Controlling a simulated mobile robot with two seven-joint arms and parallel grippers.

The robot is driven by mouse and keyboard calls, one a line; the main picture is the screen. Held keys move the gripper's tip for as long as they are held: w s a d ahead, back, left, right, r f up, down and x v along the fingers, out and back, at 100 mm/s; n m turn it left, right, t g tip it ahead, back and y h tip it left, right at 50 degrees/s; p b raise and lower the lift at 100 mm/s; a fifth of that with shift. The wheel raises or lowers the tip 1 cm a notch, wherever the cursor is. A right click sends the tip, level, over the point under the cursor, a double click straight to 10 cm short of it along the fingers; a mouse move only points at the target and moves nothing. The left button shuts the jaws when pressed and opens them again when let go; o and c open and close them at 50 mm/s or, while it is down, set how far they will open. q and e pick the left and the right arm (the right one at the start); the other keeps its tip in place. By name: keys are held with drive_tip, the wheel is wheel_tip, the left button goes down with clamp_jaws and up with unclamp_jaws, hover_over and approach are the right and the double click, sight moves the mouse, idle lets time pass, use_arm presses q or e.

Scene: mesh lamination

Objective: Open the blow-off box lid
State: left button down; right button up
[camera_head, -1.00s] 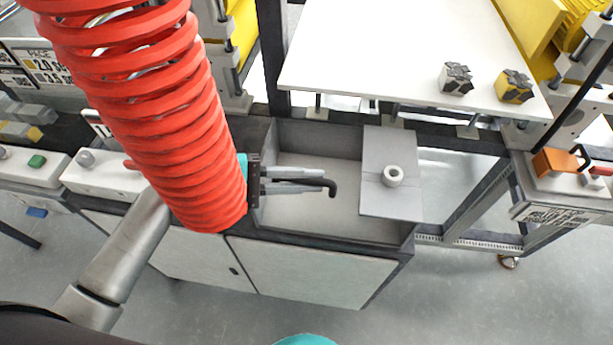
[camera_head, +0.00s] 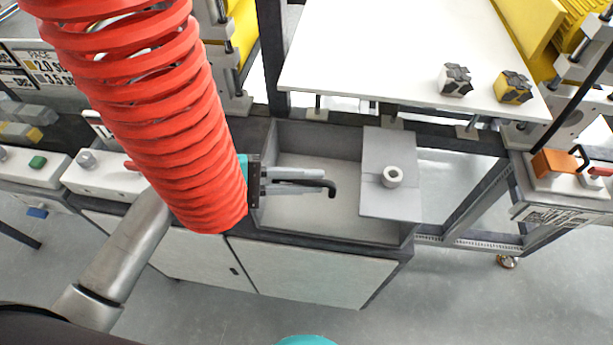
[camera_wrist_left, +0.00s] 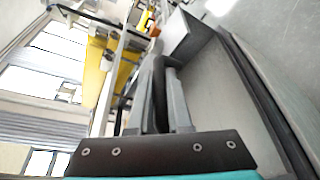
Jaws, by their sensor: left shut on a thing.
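The blow-off box (camera_head: 405,238) is a grey open-topped bin set in the bench. A flat grey lid plate (camera_head: 385,150) with a pale round knob (camera_head: 392,176) covers its right part; the left part is open. In the left wrist view the plate (camera_wrist_left: 186,36) shows beyond the fingertips. My left gripper (camera_head: 318,182) reaches in from the left over the open part, its fingers pointing right. It is shut on a black rod (camera_head: 331,190) with a bent tip, and there is a gap between this tip and the lid. The rod (camera_wrist_left: 159,90) also shows between the fingers in the wrist view. My right gripper is out of view.
A thick red coil (camera_head: 165,110) surrounds my left arm and hides part of the bench. A white board (camera_head: 400,50) behind the box carries two small blocks. An orange-handled control box (camera_head: 565,185) stands at right. White cabinet doors (camera_head: 310,275) are below.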

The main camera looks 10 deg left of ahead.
sight(311, 166)
use_arm(q)
drive_tip(key=w+r+n+g+p, duration=0.2)
drive_tip(key=w+r+n+p, duration=0.2)
drive_tip(key=r+p, duration=0.6)
drive_tip(key=shift+w+y+p, duration=0.3)
drive_tip(key=shift+w+p, duration=0.6)
drive_tip(key=shift+p, duration=1.2)
drive_tip(key=c, duration=1.1)
unclamp_jaws()
drive_tip(key=b+v, duration=0.2)
drive_tip(key=v, duration=1.3)
drive_tip(key=shift+w+a+r, duration=0.15)
drive_tip(key=shift+a, duration=0.05)
